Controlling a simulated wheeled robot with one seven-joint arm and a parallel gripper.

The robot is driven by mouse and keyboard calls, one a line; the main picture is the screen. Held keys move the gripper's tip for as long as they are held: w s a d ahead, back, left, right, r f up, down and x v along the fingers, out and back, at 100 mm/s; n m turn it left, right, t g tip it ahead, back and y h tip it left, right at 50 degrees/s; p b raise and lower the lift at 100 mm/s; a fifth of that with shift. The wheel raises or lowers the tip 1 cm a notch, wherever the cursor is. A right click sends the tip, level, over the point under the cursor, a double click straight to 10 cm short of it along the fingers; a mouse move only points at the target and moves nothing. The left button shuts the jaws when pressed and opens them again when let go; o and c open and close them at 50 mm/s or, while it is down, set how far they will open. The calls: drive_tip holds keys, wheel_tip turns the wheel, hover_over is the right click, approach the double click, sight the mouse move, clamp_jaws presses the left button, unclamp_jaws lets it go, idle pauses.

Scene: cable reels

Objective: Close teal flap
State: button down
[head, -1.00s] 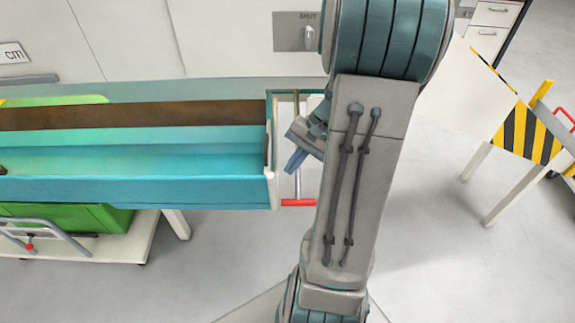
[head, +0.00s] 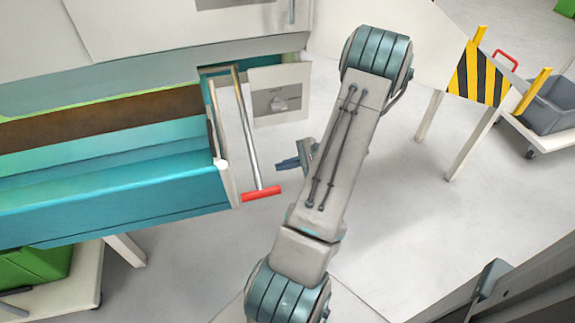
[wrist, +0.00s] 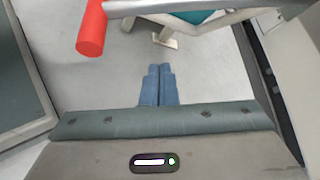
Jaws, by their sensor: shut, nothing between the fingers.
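A long teal panel (head: 120,200) runs along the front of an open teal trough at the left of the head view. I cannot tell for sure whether this panel is the flap. At the trough's right end is a metal lever (head: 247,135) with a red grip (head: 261,194). My gripper (head: 278,163) is right of the lever, its blue fingers shut and empty, apparently apart from it. In the wrist view the closed fingers (wrist: 158,70) point at bare floor, with the red grip (wrist: 91,28) at upper left.
A pale box with a switch (head: 280,101) is behind the lever. A striped barrier (head: 477,75) and a cart with a grey bin (head: 556,105) stand at the right. A green bin (head: 35,264) sits below the trough.

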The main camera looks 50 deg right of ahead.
drive_tip(key=b+x, duration=0.2)
drive_tip(key=x, duration=0.4)
drive_tip(key=shift+s+a+r, duration=0.25)
drive_tip(key=shift+a+r, duration=0.05)
drive_tip(key=shift+r, duration=0.25)
drive_tip(key=shift+s+a+r, duration=0.25)
drive_tip(key=shift+r, duration=0.3)
drive_tip(key=shift+s+a+r, duration=0.25)
drive_tip(key=shift+a+r, duration=0.05)
drive_tip(key=shift+r, duration=0.25)
drive_tip(key=shift+r+p, duration=0.1)
drive_tip(key=shift+p, duration=0.2)
